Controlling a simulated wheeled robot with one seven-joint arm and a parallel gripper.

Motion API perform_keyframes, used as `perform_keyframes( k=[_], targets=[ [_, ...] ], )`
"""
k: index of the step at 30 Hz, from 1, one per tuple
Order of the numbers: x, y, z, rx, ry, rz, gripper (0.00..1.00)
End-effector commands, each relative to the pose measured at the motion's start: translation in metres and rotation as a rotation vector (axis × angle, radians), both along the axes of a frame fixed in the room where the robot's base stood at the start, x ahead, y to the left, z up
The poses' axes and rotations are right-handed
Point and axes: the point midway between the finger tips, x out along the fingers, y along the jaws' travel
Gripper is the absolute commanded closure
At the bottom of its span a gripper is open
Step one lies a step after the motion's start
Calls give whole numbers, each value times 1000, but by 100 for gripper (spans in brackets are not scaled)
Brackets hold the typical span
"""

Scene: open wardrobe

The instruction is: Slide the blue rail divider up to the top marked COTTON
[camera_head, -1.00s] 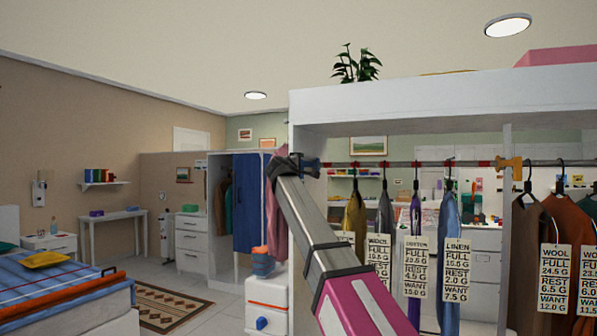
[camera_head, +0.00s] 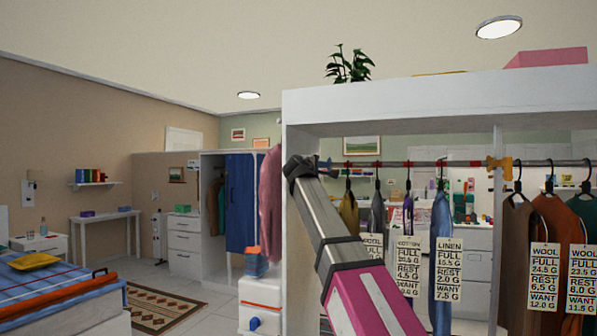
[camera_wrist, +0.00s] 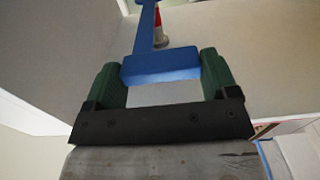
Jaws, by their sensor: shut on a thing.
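The blue rail divider (camera_wrist: 162,65) sits between the green fingers of my gripper (camera_wrist: 162,80) in the wrist view, and the gripper is shut on it. In the head view my gripper (camera_head: 306,166) is at the left end of the visible rail (camera_head: 410,163), and a small blue part of the divider (camera_head: 325,164) shows beside it. The purple top (camera_head: 408,213) hangs on the rail to the right, with its COTTON tag (camera_head: 408,266) in front. A yellow top (camera_head: 349,212) and a grey top (camera_head: 377,214) hang between the divider and the purple top.
A blue top (camera_head: 440,220) with a LINEN tag hangs right of the purple one. A yellow-orange divider (camera_head: 498,163) is farther right, then brown and orange wool tops. The white wardrobe panel (camera_head: 400,100) runs above the rail. A pink garment (camera_head: 270,200) hangs at left.

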Motion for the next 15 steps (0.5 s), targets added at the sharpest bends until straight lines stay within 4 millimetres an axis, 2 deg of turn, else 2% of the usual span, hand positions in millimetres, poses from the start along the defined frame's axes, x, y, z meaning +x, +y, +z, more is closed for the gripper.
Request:
perform_keyframes(
  k=[1, 6, 10, 15],
  targets=[
    [-8, -15, -2, 2, 0, -3, 63],
    [-19, -46, -2, 1, 1, -2, 63],
    [-24, -62, -2, 0, 1, -1, 63],
    [-27, -70, -1, 3, 1, 1, 63]
  ],
)
